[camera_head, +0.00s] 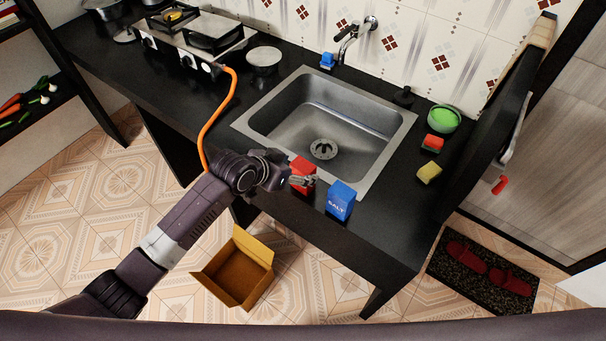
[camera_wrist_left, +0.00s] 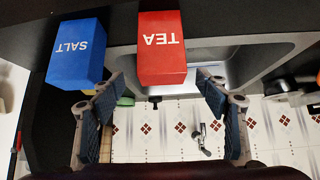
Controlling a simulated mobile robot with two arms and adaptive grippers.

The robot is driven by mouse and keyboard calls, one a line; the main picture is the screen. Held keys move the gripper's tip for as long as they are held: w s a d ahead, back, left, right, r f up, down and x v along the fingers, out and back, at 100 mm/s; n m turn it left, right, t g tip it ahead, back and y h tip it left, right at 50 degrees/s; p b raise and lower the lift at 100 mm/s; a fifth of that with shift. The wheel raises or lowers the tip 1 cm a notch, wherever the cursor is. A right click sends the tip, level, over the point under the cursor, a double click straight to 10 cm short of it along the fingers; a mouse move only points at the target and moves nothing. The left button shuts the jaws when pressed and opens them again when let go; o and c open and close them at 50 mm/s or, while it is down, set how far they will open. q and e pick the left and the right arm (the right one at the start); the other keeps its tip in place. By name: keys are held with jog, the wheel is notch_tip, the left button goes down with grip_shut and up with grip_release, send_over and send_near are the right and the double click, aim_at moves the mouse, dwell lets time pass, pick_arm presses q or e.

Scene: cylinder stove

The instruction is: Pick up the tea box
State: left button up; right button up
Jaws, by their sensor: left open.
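The red tea box (camera_head: 301,169) stands upright on the black counter at the front rim of the sink. In the left wrist view the tea box (camera_wrist_left: 162,48) shows upside down, lined up with the gap between my fingers. My left gripper (camera_head: 303,181) is at the tea box and hides part of it in the head view. In the left wrist view this gripper (camera_wrist_left: 160,80) is open, with one finger to each side of the box's near end. I cannot tell whether a finger touches it. My right gripper is not in view.
A blue salt box (camera_head: 340,200) stands close to the right of the tea box. The sink (camera_head: 322,125) lies just behind, with sponges and a green bowl (camera_head: 444,118) to its right. An orange hose (camera_head: 217,107) hangs from the stove (camera_head: 187,45). An open carton (camera_head: 237,270) is on the floor.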

aim_at(300, 168)
pick_arm(q)
jog(key=p+x, duration=0.1)
jog(key=x, duration=0.2)
jog(key=shift+w+a, duration=0.1)
jog(key=shift+a, duration=0.05)
jog(key=shift+x, duration=0.75)
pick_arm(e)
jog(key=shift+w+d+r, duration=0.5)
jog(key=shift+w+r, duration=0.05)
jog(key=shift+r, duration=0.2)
pick_arm(q)
jog(key=shift+c, duration=0.4)
jog(key=c, duration=0.9)
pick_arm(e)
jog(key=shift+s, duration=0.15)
